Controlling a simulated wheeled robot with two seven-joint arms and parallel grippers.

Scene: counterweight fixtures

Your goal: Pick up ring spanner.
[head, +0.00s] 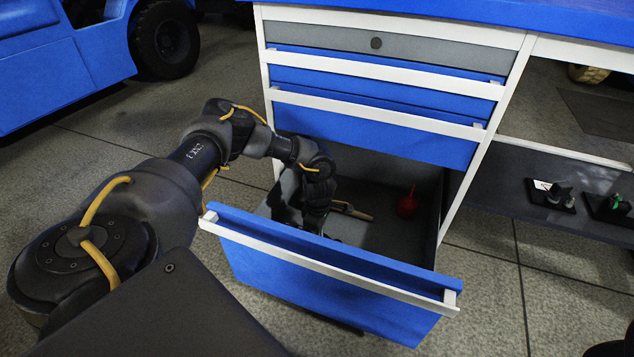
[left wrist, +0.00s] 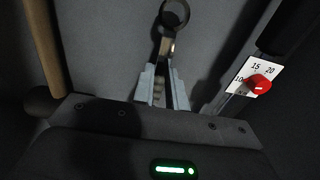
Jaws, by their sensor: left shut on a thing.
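The ring spanner (left wrist: 174,22) shows in the left wrist view as a dark metal ring end with a short shank. The shank runs down between the pale fingers of my left gripper (left wrist: 163,92), which is shut on it. The spanner lies close over the grey drawer floor; I cannot tell whether it touches. In the head view my left gripper (head: 316,218) reaches down into the open drawer (head: 330,270), its tips partly hidden behind the drawer front. The spanner cannot be made out there. My right gripper is not in view.
A wooden handle (left wrist: 45,50) lies left of my gripper. A white number plate with a red knob (left wrist: 258,84) is at right. In the head view a red object (head: 407,203) stands in the drawer. Closed drawers (head: 380,125) overhang its back.

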